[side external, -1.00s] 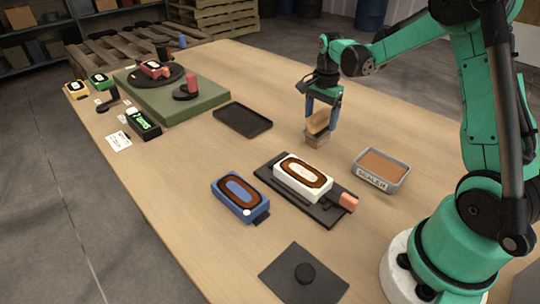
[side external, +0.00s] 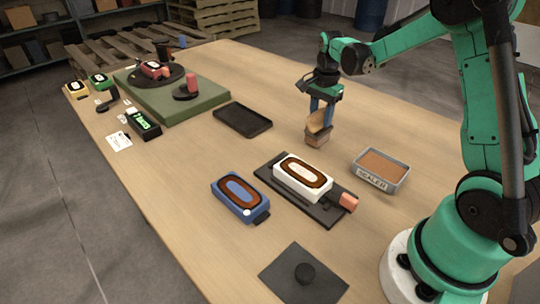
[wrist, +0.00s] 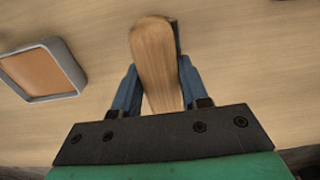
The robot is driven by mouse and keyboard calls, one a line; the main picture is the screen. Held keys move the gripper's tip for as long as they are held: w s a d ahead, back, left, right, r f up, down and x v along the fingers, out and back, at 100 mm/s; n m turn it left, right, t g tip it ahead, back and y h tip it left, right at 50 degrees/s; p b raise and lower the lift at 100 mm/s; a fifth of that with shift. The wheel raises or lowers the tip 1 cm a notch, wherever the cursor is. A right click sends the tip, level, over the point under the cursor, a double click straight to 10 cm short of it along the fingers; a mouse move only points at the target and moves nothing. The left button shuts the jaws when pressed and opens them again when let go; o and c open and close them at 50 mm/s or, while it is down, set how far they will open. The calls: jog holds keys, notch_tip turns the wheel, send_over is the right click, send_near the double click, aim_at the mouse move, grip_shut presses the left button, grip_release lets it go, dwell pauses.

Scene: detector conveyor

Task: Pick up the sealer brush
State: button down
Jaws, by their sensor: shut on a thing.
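The sealer brush (side external: 317,132) is a light wooden brush with a tilted, rounded handle above a blocky base. It is at the table's right-middle, behind the sealer tray. Its wooden handle (wrist: 156,55) fills the middle of the wrist view. My gripper (side external: 321,112) is over it, pointing down, with its blue fingers shut on the handle from both sides. The brush's base appears to be at the tabletop; I cannot tell whether it touches. The grey tray labelled SEALER (side external: 381,170), with a brown-orange fill, also shows at the left of the wrist view (wrist: 42,70).
A white detector (side external: 302,178) sits on a dark fixture (side external: 325,213) in front of the brush. A blue detector (side external: 240,197) is to its left. An empty black tray (side external: 243,119) lies left of the brush. A green platform (side external: 185,103) stands farther back. Bare table surrounds the brush.

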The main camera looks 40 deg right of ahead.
notch_tip(320, 180, up, 20)
dwell(0.4)
jog(key=shift+r, duration=0.1)
jog(key=c, duration=1.3)
grip_release()
grip_shut()
